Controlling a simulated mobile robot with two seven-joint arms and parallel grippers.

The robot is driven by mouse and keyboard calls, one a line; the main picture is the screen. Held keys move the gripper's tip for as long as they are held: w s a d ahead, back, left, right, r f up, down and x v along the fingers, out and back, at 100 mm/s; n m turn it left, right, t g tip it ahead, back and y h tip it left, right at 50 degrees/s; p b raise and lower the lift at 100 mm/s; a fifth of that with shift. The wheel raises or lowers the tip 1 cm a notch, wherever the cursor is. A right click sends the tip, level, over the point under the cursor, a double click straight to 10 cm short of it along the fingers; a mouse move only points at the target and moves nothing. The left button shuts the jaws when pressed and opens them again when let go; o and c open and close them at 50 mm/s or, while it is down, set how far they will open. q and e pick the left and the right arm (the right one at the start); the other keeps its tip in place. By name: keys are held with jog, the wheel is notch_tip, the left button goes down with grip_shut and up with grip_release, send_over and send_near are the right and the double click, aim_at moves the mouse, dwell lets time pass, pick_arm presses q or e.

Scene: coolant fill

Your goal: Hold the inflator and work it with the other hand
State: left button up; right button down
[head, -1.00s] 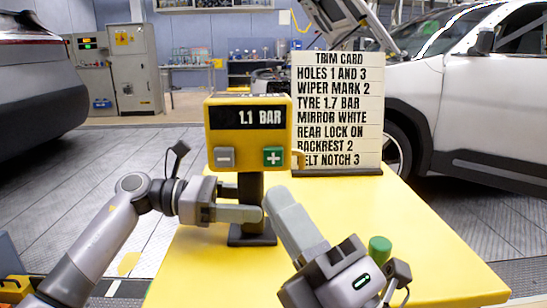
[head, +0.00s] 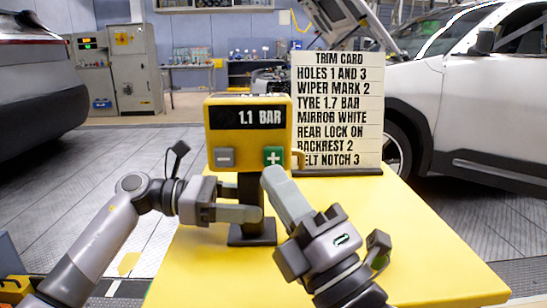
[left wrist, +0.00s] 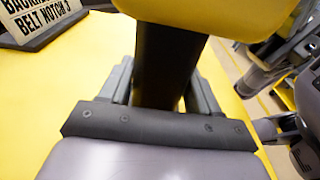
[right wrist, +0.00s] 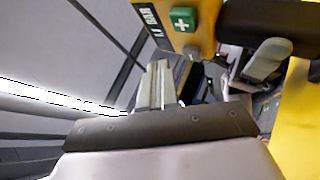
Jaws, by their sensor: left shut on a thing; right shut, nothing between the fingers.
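The yellow inflator (head: 249,150) stands upright on the table, its display reading 1.1 BAR. It has a grey minus button (head: 224,157) and a green plus button (head: 273,156), also seen in the right wrist view (right wrist: 183,19). My left gripper (head: 240,213) is shut around the inflator's black post (left wrist: 165,65), one finger on each side. My right gripper (head: 268,174) is shut and empty. Its fingertips (right wrist: 158,68) are just below the plus button in the head view, and I cannot tell whether they touch it.
The trim card (head: 338,110) stands behind the inflator to the right and reads TYRE 1.7 BAR. The yellow table (head: 420,235) is clear to the right. A white car (head: 475,100) stands beyond.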

aim_at(265, 151)
jog(key=shift+w, duration=1.6)
dwell(0.8)
jog(key=shift+w, duration=0.45)
jog(key=shift+w, duration=0.5)
dwell(4.6)
